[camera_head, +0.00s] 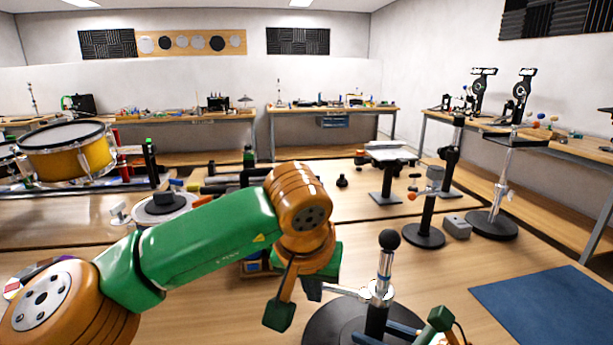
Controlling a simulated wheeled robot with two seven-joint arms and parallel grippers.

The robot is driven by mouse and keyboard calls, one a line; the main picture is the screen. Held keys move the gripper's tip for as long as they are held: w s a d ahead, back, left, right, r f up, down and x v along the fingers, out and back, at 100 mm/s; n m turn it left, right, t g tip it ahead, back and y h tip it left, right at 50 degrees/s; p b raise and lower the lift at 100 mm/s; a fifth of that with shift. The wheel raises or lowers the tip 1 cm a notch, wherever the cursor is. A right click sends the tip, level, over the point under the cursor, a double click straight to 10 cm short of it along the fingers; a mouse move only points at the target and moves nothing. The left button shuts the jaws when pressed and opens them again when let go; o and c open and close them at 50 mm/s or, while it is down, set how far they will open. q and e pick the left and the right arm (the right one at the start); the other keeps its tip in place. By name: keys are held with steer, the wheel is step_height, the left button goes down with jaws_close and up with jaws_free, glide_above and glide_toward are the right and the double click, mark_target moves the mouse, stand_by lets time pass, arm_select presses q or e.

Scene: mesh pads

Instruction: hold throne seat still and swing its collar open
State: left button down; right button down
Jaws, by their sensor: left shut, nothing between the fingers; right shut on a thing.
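The throne seat (318,328) appears as a dark round disc at the bottom, with an upright post and blue bars (404,330) on it. A silver collar (379,292) sits around the post, with a silver arm reaching left, below a black ball (389,240). My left gripper (296,302) is beside the collar's arm, left of the post; it is shut and empty. Its wrist partly hides the area behind. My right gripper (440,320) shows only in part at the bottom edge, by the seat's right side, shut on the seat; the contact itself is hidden.
A blue mat (548,302) lies to the right. Stands with round black bases (423,236) and a grey block (456,227) stand behind the seat. A yellow drum (70,158) is at the left. Bare tabletop shows between the seat and the mat.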

steer(key=shift+s+f, duration=0.1)
steer(key=shift+f, duration=0.25)
arm_select(q)
steer(key=shift+s, duration=0.15)
steer(key=c, duration=1.1)
jaws_free()
arm_select(e)
steer(key=c, duration=0.8)
jaws_free()
steer(key=shift+r, duration=0.15)
arm_select(q)
steer(key=v, duration=1.1)
steer(key=shift+s+r, duration=0.15)
steer(key=shift+r, duration=0.25)
arm_select(e)
steer(key=o, duration=0.4)
steer(key=shift+w, duration=0.2)
steer(key=shift+o, duration=0.2)
